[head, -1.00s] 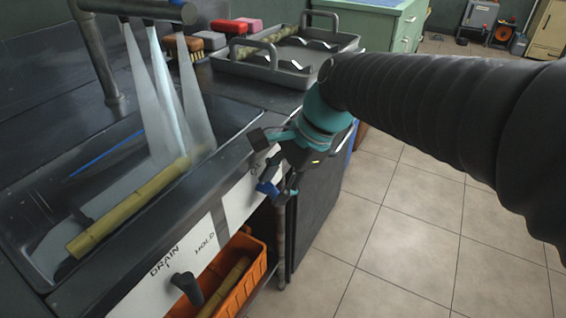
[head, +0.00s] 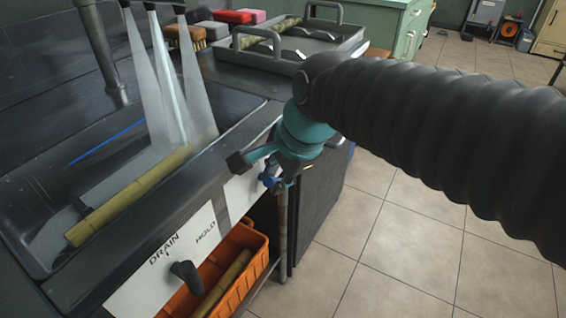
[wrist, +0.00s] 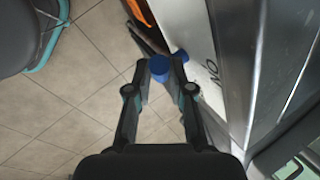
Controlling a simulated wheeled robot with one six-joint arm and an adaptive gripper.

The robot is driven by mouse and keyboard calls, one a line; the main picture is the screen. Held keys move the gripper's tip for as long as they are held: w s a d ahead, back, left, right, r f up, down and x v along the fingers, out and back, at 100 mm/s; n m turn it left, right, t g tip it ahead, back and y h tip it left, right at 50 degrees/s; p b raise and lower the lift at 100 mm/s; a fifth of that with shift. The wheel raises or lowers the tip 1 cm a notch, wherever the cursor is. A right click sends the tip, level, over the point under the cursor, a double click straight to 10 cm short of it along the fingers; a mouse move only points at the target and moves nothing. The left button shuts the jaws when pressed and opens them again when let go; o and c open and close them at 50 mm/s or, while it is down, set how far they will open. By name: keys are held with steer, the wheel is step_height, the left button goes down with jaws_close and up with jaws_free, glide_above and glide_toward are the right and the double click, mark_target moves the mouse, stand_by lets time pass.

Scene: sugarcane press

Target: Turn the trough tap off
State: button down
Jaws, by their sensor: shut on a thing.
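The trough tap has a blue handle (head: 270,181) on the front of the trough, at the right end of its white panel. The handle also shows in the wrist view (wrist: 159,67), between my fingertips. My gripper (wrist: 160,65) is shut on this handle. In the head view my gripper is partly hidden by its own wrist. Water (head: 165,85) runs in several pale streams from above into the grey trough (head: 235,135). A yellow-green cane piece (head: 130,195) lies in the trough under the water.
A dark lever (head: 186,275) sits by the DRAIN and HOLD lettering. An orange crate (head: 262,258) with cane stands below. A grey tray (head: 300,68), brushes and coloured blocks are behind. A green cabinet (head: 375,25) is at the back. The tiled floor at right is clear.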

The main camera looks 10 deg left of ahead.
steer(key=t+b, duration=0.1)
steer(key=b, duration=0.1)
steer(key=f+t+b, duration=0.1)
steer(key=shift+s+a+f+n+h+b, duration=0.1)
steer(key=shift+s+a+n+h+b, duration=0.2)
steer(key=shift+s+h+b, duration=0.1)
steer(key=t+b, duration=0.1)
steer(key=b, duration=0.2)
steer(key=t+b, duration=0.1)
steer(key=shift+s+f+n+t+h, duration=0.25)
steer(key=shift+f+n+t+h, duration=0.05)
steer(key=shift+h, duration=0.1)
steer(key=shift+s+n+t+h+b, duration=0.15)
steer(key=shift+n+t+h+b, duration=0.25)
steer(key=shift+t+b, duration=1.15)
steer(key=c, duration=1)
jaws_free()
steer(key=shift+c, duration=0.2)
steer(key=v, duration=1.2)
